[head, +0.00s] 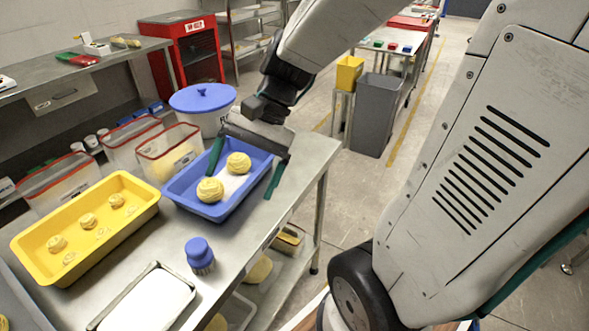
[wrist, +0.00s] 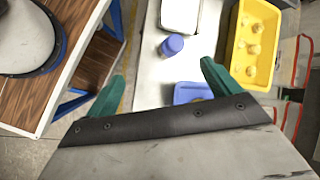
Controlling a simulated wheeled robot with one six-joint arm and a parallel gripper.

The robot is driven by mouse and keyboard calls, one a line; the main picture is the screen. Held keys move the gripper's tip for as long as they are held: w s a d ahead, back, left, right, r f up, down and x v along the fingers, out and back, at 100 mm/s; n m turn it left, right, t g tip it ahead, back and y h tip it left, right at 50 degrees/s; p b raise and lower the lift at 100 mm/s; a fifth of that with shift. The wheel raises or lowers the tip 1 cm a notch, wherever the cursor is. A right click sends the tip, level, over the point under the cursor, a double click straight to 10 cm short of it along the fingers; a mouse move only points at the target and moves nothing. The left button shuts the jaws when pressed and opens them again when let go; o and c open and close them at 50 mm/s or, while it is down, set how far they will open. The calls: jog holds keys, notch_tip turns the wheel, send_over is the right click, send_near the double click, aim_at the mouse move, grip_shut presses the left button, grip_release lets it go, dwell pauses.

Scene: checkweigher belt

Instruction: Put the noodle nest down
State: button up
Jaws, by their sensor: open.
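My gripper (head: 245,168) is open over the blue tray, its two green fingers spread wide with nothing held between them. The blue tray (head: 178,195) holds two pale yellow noodle nests, one nearer the front (head: 210,190) and one farther back (head: 238,163). Both nests appear to rest in the tray, apart from the fingers. A yellow tray (head: 30,262) to the left holds several smaller nests. In the wrist view my gripper (wrist: 162,84) is open too; only an edge of the blue tray (wrist: 187,92) shows there, and its nests are hidden.
A blue-topped container (head: 200,255) and a white-topped pan (head: 152,302) stand on the steel bench toward the front. Clear red-rimmed bins (head: 170,150) and a blue-lidded pot (head: 203,97) stand behind the trays. Bare bench lies between the blue-topped container and the trays.

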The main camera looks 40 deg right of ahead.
jog(key=s+d+r+n+t+h, duration=0.2)
jog(key=s+d+r+n+h, duration=0.1)
jog(key=s+n+h, duration=0.4)
jog(key=s+r+n, duration=0.1)
jog(key=s+n, duration=0.1)
jog(key=s, duration=0.1)
jog(key=shift+d+r, duration=0.2)
jog(key=shift+d, duration=0.1)
